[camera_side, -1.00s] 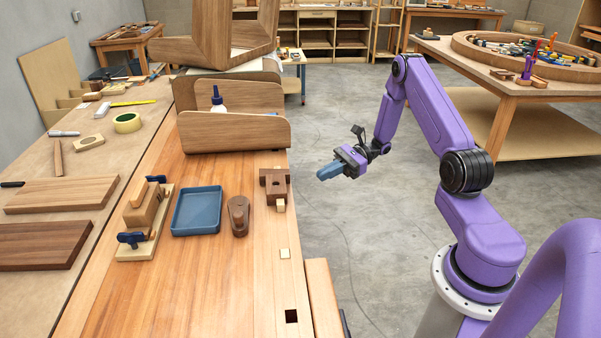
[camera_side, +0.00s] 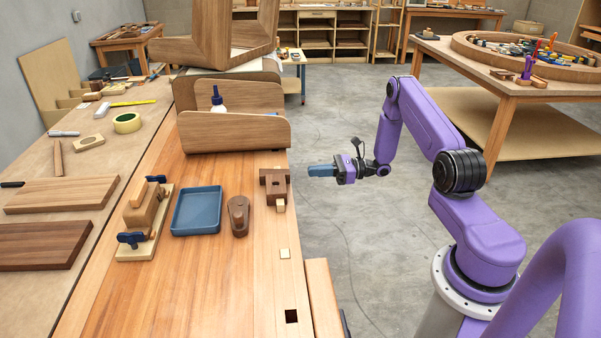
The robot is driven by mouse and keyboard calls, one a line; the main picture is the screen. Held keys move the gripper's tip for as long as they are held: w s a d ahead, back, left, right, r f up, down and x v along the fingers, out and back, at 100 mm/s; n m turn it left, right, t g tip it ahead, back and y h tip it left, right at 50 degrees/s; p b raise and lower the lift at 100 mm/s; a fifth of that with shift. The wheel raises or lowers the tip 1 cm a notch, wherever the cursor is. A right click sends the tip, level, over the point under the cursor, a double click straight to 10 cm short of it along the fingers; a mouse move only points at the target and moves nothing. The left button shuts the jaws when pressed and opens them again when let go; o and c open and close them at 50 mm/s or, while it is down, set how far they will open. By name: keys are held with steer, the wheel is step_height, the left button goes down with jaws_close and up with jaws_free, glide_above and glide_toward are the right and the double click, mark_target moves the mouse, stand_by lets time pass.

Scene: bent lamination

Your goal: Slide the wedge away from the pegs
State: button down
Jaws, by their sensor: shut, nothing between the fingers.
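A dark brown wooden piece (camera_side: 272,183) sits near the right edge of the bench, with a small light wooden block (camera_side: 280,205) at its front end. Which part is the wedge and which are the pegs is too small to tell. A square light peg top (camera_side: 284,253) shows in the bench strip nearer the camera. My gripper (camera_side: 310,170) is shut and empty, its blue fingers pointing left. In the picture it is just right of the brown piece and the bench edge, apart from both.
A blue tray (camera_side: 197,232), a brown hand plane (camera_side: 238,216) and a clamped wooden jig (camera_side: 146,218) stand left of the brown piece. Curved wooden panels (camera_side: 235,133) stand behind it. A square hole (camera_side: 292,316) opens in the near bench.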

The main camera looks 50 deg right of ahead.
mark_target(288, 171)
steer(key=shift+x, duration=2.6)
steer(key=shift+a, duration=0.1)
steer(key=shift+x, duration=1.95)
steer(key=shift+f, duration=0.1)
steer(key=v, duration=1.4)
